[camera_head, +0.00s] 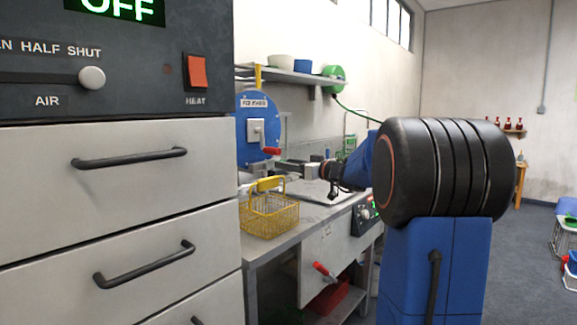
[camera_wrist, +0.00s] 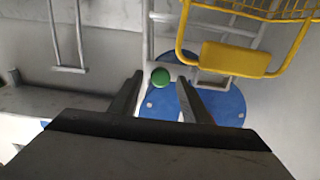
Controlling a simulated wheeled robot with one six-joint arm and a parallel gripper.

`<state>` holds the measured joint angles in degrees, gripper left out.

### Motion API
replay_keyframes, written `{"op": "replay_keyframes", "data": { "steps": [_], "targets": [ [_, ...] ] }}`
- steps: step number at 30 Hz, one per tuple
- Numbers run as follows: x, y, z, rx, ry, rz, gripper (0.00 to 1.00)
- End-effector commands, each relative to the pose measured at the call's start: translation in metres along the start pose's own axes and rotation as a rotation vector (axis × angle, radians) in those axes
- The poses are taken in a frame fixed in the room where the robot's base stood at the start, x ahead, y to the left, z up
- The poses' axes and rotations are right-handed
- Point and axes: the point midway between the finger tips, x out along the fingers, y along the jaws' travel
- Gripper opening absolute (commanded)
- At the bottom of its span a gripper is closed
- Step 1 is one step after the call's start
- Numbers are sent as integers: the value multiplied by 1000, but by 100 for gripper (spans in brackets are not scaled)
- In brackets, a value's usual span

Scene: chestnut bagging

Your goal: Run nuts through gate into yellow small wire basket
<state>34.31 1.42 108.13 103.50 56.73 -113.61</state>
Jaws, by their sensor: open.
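The yellow small wire basket (camera_head: 268,218) stands on the grey counter, below and in front of a blue round plate (camera_head: 249,158). The plate carries a grey fitting with a red-ended handle (camera_head: 271,151). In the wrist view the basket's yellow handle grip (camera_wrist: 236,59) is at the upper right, beside the blue plate (camera_wrist: 223,103). My gripper (camera_head: 281,165) is near the plate, above the counter. Its fingers (camera_wrist: 160,79) are apart in the wrist view, with a green round knob (camera_wrist: 160,77) showing between them; contact cannot be told. No nuts are visible.
A dark panel (camera_head: 130,60) and grey drawers (camera_head: 120,170) fill the left. A shelf (camera_head: 290,74) with bowls hangs on the wall. A second red-ended handle (camera_head: 322,270) sticks out below the counter. Open floor (camera_head: 520,255) lies to the right.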

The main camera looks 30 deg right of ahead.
Motion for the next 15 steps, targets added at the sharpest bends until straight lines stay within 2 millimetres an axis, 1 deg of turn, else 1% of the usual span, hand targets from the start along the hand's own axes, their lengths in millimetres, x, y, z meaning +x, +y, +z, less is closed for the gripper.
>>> {"op": "replay_keyframes", "data": {
  "steps": [7, 8, 9, 11, 12, 13, 15],
  "targets": [
    [1, 0, 0, 0, 0, 0, 43],
    [1, 0, 0, 0, 0, 0, 40],
    [1, 0, 0, 0, 0, 0, 31],
    [1, 0, 0, 0, 0, 0, 17],
    [1, 0, 0, 0, 0, 0, 7],
    [1, 0, 0, 0, 0, 0, 0],
    [1, 0, 0, 0, 0, 0, 0]
  ]
}}
